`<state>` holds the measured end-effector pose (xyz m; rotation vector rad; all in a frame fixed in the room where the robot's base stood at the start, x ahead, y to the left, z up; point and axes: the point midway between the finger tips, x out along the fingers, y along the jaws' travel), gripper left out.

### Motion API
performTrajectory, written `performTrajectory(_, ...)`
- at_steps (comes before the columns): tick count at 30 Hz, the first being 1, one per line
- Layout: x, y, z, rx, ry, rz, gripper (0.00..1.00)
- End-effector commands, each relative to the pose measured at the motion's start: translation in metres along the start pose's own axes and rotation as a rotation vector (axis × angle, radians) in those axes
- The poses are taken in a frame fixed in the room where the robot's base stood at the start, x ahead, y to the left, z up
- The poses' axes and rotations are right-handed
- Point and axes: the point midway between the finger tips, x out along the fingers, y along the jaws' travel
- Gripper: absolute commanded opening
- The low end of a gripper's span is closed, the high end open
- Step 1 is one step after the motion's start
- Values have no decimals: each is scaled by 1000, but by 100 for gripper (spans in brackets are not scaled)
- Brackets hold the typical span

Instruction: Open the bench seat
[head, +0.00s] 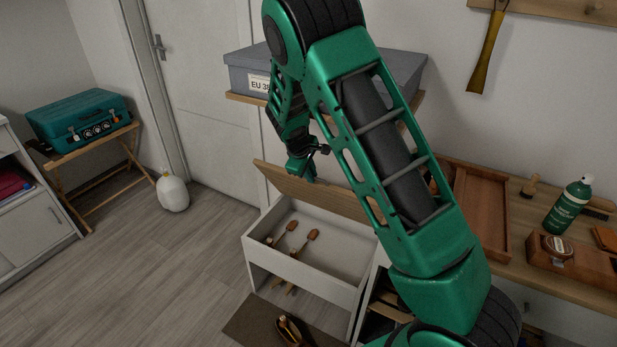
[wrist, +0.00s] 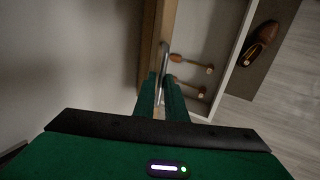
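The bench seat is a wooden lid (head: 342,199) on a white bench box (head: 300,272). It stands raised and tilted, so the inside of the box shows. My gripper (head: 301,170) is at the lid's raised edge. In the wrist view the lid (wrist: 154,35) is seen nearly edge-on. A grey metal bar handle (wrist: 164,62) runs along it and in between the fingers of my gripper (wrist: 161,92). The fingers are close together around the handle; their exact contact is partly hidden.
A brown shoe (head: 289,330) lies on a dark mat (head: 252,325) before the bench. A grey box (head: 400,68) sits on a shelf above it. A workbench (head: 535,222) with a wooden tray (head: 482,205) is at right.

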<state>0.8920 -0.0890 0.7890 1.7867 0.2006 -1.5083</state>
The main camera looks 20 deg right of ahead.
Motion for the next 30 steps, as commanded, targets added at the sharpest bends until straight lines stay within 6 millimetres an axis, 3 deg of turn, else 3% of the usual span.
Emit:
performTrajectory(11, -3, 0, -1, 0, 2, -1, 25)
performTrajectory(24, -61, -1, -1, -1, 1, -3, 25)
performTrajectory(30, -73, -1, 0, -1, -2, -3, 25)
